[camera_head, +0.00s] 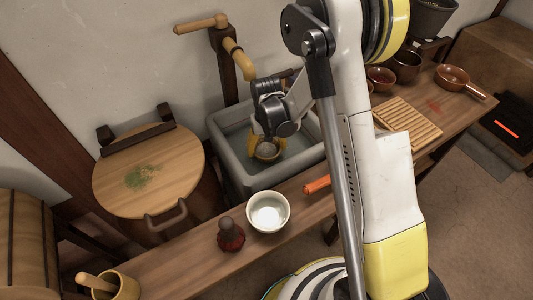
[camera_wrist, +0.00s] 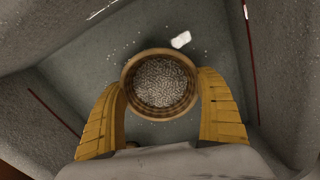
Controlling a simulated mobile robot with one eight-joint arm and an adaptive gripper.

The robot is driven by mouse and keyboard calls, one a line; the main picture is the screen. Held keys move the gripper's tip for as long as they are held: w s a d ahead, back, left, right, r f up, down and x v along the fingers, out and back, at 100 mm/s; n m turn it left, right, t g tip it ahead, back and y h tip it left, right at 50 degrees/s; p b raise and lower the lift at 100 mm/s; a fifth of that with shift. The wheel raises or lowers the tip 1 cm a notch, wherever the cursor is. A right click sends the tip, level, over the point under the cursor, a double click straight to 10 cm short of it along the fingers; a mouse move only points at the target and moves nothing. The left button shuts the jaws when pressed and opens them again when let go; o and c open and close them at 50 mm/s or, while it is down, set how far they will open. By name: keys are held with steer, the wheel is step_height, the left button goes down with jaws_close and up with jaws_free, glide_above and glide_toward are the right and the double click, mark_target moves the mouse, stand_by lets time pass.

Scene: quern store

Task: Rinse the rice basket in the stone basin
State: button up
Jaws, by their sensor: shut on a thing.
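The rice basket (camera_wrist: 160,84) is a small round woven basket with pale grains inside. My gripper (camera_wrist: 160,100) is shut on it, with one yellow finger on each side of its rim. In the head view the basket (camera_head: 267,149) is inside the grey stone basin (camera_head: 222,152), below the rim and near the middle. The basin's inner walls also show in the wrist view (camera_wrist: 60,110). Water appears to lie in the basin. I cannot tell whether the basket's underside is in the water.
A wooden spout (camera_head: 240,60) rises behind the basin. A lidded wooden tub (camera_head: 150,180) stands to the left. A white bowl (camera_head: 268,212) and a dark red bottle (camera_head: 230,236) stand on the front bench. A slatted rack (camera_head: 408,118) and brown bowls (camera_head: 382,78) are at right.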

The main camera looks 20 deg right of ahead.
mark_target(267, 151)
steer(key=shift+r, duration=0.1)
stand_by(0.4)
step_height(267, 151, up, 16)
steer(key=p, duration=1)
steer(key=shift+f, duration=0.2)
stand_by(2.1)
steer(key=shift+r+p, duration=1.15)
steer(key=shift+r, duration=0.85)
